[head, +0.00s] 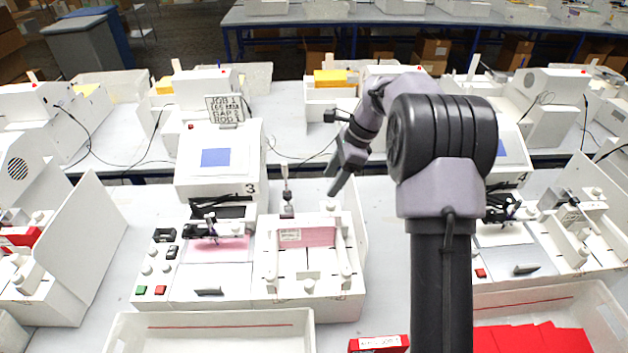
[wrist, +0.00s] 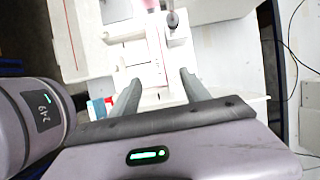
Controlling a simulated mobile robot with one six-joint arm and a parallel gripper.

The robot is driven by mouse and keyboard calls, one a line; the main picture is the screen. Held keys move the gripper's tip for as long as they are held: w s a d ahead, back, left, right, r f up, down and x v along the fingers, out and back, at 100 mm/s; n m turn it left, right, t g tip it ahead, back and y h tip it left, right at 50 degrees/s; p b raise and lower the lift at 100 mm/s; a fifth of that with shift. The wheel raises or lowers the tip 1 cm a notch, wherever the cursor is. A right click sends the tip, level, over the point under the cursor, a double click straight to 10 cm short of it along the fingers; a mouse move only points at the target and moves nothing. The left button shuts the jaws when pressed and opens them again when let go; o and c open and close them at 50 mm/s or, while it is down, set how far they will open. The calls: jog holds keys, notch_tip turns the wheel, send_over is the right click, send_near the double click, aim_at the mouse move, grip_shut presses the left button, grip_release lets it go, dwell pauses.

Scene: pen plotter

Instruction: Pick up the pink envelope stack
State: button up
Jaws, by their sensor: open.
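The pink envelope stack (head: 308,236) stands in the white feeder tray (head: 285,290) on the right side of plotter 3, behind a small white label. In the wrist view a pink strip (wrist: 154,48) of it shows beyond the fingers, partly hidden by white feeder parts. My gripper (head: 338,186) is open and empty, above and behind the right side of the feeder, apart from the stack. In the wrist view its two fingers (wrist: 160,78) are spread wide with nothing between them. Another pink piece (head: 222,246) lies flat under the plotter's pen.
A thin white panel (head: 355,215) stands right of the feeder. An empty white crate (head: 140,325) is in front, and a crate with red envelopes (head: 535,338) at the right. A red box (head: 380,343) lies between them.

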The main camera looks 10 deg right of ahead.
jog(key=b, duration=0.1)
send_near(307, 223)
jog(key=x, duration=0.2)
jog(key=w+x, duration=0.1)
jog(key=x, duration=0.1)
jog(key=shift+d+f, duration=0.15)
jog(key=shift+f, duration=0.15)
jog(key=x, duration=0.3)
jog(key=s+x, duration=0.1)
jog(key=x, duration=0.1)
jog(key=shift+a, duration=0.35)
jog(key=shift+w+a+f, duration=0.15)
jog(key=shift+w+f, duration=0.05)
jog(key=shift+f, duration=0.15)
jog(key=shift+s+r, duration=0.1)
jog(key=shift+f+b, duration=0.3)
jog(key=shift+b, duration=0.25)
grip_shut()
